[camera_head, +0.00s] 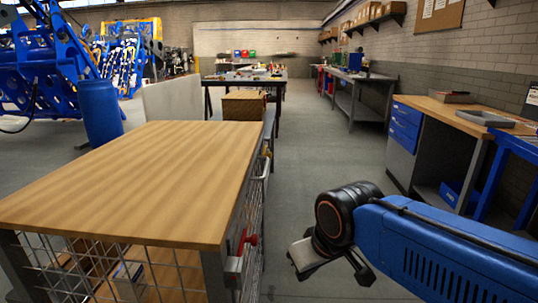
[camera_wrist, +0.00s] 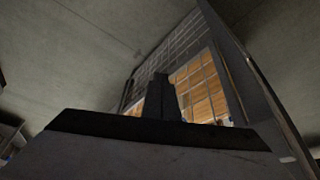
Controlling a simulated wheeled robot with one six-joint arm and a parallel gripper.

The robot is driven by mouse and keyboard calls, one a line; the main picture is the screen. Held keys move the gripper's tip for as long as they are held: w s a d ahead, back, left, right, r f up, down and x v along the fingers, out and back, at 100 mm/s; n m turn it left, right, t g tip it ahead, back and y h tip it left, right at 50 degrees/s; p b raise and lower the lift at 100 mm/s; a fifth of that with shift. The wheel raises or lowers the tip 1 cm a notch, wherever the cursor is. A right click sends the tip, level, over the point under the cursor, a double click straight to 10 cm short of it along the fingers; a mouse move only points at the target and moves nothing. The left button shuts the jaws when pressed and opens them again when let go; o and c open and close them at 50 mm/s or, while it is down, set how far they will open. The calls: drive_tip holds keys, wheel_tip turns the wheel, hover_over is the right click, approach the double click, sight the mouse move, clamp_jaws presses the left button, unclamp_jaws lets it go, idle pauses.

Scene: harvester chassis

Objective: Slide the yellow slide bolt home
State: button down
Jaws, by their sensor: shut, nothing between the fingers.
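I cannot make out a yellow slide bolt in either view. A red-handled latch (camera_head: 248,240) sits on the near right corner post of the wooden-topped mesh cage (camera_head: 130,180). My gripper (camera_wrist: 161,88) is shut and empty in the wrist view, its two dark fingers together, with the mesh side of a cage (camera_wrist: 195,82) beyond them. In the head view my blue arm reaches in from the right, and its wrist end is to the right of the cage and apart from it.
A grey floor aisle (camera_head: 325,135) runs clear between the cage and the right-hand workbench (camera_head: 440,110). A blue barrel (camera_head: 100,112) and a pale panel (camera_head: 172,103) stand behind the cage at left. A wooden box (camera_head: 244,104) stands beyond the cage.

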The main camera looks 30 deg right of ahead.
drive_tip(key=w+d+r+n, duration=0.2)
drive_tip(key=w+r, duration=0.4)
drive_tip(key=w, duration=0.4)
drive_tip(key=w+d+r+n, duration=0.2)
drive_tip(key=w+r, duration=0.5)
drive_tip(key=w, duration=0.3)
drive_tip(key=w+d+r+n+t, duration=0.1)
drive_tip(key=w+d, duration=0.3)
drive_tip(key=w, duration=0.6)
drive_tip(key=w+d+r+n, duration=0.3)
drive_tip(key=w+d+r, duration=0.1)
drive_tip(key=w, duration=0.7)
drive_tip(key=shift+w+d+r+t, duration=0.2)
drive_tip(key=shift+r+t, duration=0.1)
drive_tip(key=shift+t, duration=0.1)
drive_tip(key=w+d+f, duration=0.2)
drive_tip(key=w+f, duration=0.6)
drive_tip(key=f, duration=0.1)
drive_tip(key=shift+d+f, duration=0.2)
drive_tip(key=shift+d, duration=0.2)
drive_tip(key=shift+w+d, duration=0.1)
drive_tip(key=shift+w, duration=0.05)
